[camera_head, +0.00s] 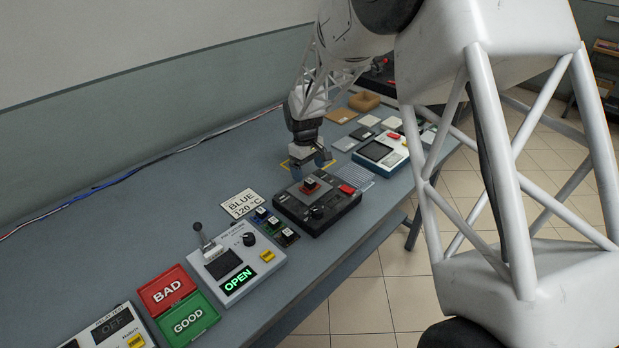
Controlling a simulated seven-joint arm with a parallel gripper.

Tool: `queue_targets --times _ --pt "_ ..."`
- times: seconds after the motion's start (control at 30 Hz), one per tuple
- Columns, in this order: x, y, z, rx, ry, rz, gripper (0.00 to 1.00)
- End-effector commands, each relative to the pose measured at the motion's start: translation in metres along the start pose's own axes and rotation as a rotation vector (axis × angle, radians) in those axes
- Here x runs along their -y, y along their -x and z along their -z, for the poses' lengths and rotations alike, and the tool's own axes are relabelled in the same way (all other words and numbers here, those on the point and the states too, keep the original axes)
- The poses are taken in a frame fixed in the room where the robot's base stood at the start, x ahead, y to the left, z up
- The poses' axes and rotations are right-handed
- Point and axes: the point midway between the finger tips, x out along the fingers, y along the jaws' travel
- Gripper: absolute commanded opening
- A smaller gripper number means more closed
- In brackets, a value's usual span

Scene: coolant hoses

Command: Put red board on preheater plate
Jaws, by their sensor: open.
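The red board (311,184) carries a dark block with a pale top. It appears to lie on the middle of the black device with a knob, which looks like the preheater (291,208); its plate is mostly hidden under the board. My gripper (312,168) is open, just behind and above the red board, with its fingers pointing down. Nothing shows between the fingers, and the gripper looks apart from the board.
Several small boards (274,224) stand left of the preheater, beside a "BLUE 120 °C" card (241,203). A lever device showing "OPEN" (232,264) and BAD (167,290) and GOOD (188,319) trays lie nearer. Another white device (381,155) stands behind right.

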Motion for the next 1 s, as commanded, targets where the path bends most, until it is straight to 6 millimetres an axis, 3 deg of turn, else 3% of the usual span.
queue_targets --times 0.2,0.4,1.0 --pt "0.0 0.036 0.0 -0.001 0.0 -0.001 0.9" --pt "0.0 0.059 0.0 0.0 0.0 0.0 0.9" --pt "0.0 0.069 0.0 0.001 0.0 0.0 0.9"
